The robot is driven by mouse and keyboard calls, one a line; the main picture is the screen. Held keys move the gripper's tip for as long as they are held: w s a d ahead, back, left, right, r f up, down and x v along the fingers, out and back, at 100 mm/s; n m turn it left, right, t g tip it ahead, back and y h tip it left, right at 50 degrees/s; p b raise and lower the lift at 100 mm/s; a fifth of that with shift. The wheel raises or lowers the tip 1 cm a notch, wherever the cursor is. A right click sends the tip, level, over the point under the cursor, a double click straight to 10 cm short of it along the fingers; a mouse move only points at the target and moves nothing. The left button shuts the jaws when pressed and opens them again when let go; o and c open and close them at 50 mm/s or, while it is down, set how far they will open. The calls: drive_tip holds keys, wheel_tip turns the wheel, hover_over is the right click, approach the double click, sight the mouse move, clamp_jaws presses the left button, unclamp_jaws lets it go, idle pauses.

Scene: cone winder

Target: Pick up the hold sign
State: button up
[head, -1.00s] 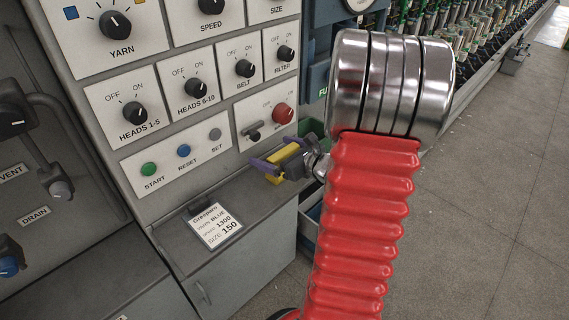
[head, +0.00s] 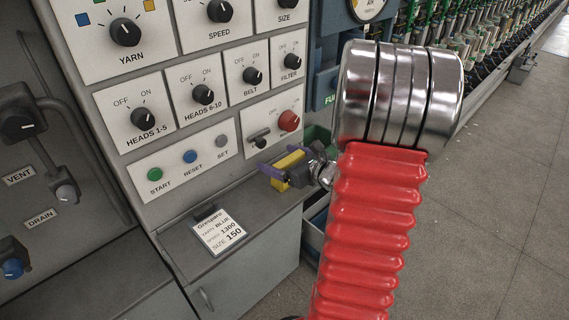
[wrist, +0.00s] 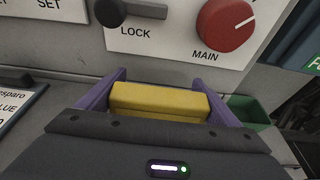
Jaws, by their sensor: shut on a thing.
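The hold sign is a yellow block (wrist: 160,100), seen between the purple fingers of my gripper (wrist: 158,88) in the wrist view. No writing shows on the side I see. In the head view the yellow block (head: 288,167) is partly hidden by my gripper (head: 274,171), just above the right end of the grey ledge. My gripper is shut on it, with one finger at each side. I cannot tell whether the block touches the ledge.
The control panel rises just behind, with a red MAIN knob (wrist: 226,24) and a black LOCK lever (wrist: 130,12) close above the fingers. A green bin (wrist: 247,112) stands to the right. A white order card (head: 219,232) lies on the ledge (head: 185,233).

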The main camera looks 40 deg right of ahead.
drive_tip(key=shift+r, duration=0.8)
drive_tip(key=shift+s+r, duration=0.25)
drive_tip(key=shift+r, duration=0.25)
drive_tip(key=shift+s+r, duration=0.2)
drive_tip(key=shift+r, duration=0.25)
drive_tip(key=s, duration=1.7)
drive_tip(key=shift+d, duration=0.25)
